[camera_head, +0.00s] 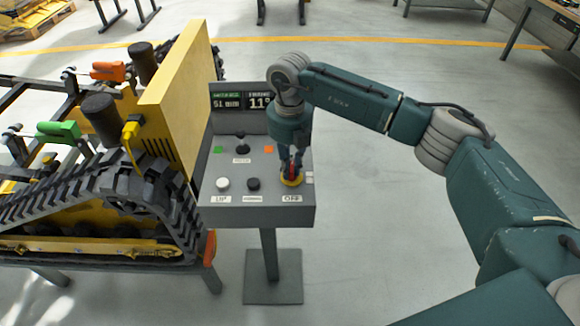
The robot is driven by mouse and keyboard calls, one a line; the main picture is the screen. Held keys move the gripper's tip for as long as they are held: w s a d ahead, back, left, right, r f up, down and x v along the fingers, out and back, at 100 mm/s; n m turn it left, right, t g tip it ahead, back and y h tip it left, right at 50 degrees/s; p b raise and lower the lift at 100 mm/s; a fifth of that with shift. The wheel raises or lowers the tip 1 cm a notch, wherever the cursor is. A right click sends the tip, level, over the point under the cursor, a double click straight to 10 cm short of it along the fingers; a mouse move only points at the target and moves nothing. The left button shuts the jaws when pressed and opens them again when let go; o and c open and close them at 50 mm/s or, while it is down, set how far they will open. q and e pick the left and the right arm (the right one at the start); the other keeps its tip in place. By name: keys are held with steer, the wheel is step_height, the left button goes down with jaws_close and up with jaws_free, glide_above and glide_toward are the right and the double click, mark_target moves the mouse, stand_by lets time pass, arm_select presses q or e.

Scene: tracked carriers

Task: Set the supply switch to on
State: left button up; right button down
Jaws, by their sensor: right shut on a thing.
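A grey control console (213,150) stands on a single post, with a sloped panel facing me. At the panel's lower right is a rotary switch on a yellow base (292,182), with a label reading OFF (292,198) just below it. My right gripper (291,174) comes down from above and is shut on the red and yellow switch. The fingers hide most of its knob, so I cannot tell which way it is turned. My left gripper is not in view.
The panel also bears a white button (223,184), a black knob (253,184), a black joystick (241,144) and a small display (240,101). A yellow tracked carrier (172,95) stands close on the left. The floor right of the console is clear.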

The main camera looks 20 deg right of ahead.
steer(key=m+b, duration=0.1)
steer(key=m, duration=0.3)
steer(key=shift+w, duration=0.1)
steer(key=m+b, duration=0.1)
steer(key=m, duration=0.3)
steer(key=shift+d+m, duration=0.1)
steer(key=shift+m, duration=0.3)
steer(key=m, duration=0.3)
steer(key=shift+m, duration=0.3)
steer(key=m, duration=0.4)
steer(key=shift+d+r, duration=0.1)
steer(key=shift+d, duration=0.05)
steer(key=shift+w, duration=0.1)
steer(key=c, duration=1.7)
jaws_free()
